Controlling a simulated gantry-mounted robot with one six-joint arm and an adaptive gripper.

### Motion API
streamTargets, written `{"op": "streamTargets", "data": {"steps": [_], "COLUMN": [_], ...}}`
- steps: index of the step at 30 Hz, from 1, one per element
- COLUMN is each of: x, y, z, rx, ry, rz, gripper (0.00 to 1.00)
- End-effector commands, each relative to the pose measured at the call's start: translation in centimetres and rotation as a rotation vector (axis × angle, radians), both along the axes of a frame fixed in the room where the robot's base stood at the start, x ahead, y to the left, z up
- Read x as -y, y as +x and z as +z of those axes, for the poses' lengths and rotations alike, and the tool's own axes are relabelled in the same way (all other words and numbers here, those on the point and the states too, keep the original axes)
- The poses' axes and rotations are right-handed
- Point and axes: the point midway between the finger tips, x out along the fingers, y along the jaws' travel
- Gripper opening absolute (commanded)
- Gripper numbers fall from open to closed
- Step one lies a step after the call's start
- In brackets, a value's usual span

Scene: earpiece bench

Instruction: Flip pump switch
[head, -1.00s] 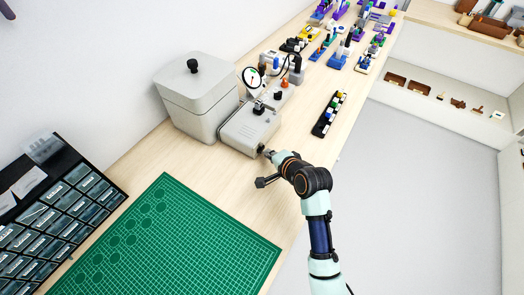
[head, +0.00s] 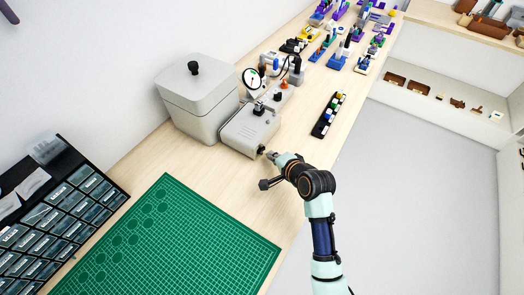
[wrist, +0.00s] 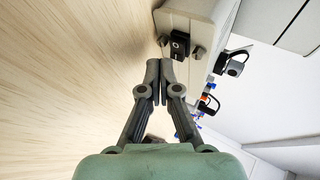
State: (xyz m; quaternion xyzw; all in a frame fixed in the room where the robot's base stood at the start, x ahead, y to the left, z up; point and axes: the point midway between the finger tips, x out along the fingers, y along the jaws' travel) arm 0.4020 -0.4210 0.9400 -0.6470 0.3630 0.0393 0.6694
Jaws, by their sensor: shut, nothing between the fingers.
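The pump is a light grey box (head: 248,132) with a round dial gauge (head: 252,78) above it, standing beside a larger grey lidded container. In the wrist view, the pump's end face (wrist: 195,15) carries a small black switch (wrist: 180,43) between two grey knobs or screws. Which way the switch is set is too small to tell. My gripper (wrist: 159,66) is shut and empty, its fingertips just short of the switch and a little to its left in the wrist view. In the head view, my gripper (head: 270,155) is at the pump's near end, apparently with a small gap.
The grey lidded container (head: 198,100) stands left of the pump. A green cutting mat (head: 170,240) lies in front, with a black rack of labelled drawers (head: 55,215) on the left. A black tray of small bottles (head: 328,115) lies to the right.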

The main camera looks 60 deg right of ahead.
Motion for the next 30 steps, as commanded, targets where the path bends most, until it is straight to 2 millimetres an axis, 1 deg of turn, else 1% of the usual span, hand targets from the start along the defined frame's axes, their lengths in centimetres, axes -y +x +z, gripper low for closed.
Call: {"op": "streamTargets", "data": {"steps": [5,8,21,24,30], "x": [0.0,0.1,0.4,0.4,0.4], "y": [0.0,-0.4,-4.6,-5.0,-5.0], "z": [0.0,0.1,0.1,0.0,0.0], "rx": [0.000,-0.001,0.000,-0.001,0.000], "ry": [0.000,0.001,0.002,0.000,-0.001], "rz": [0.000,-0.001,-0.001,0.000,0.001], "gripper": [0.00,0.00,0.00,0.00,0.00]}}
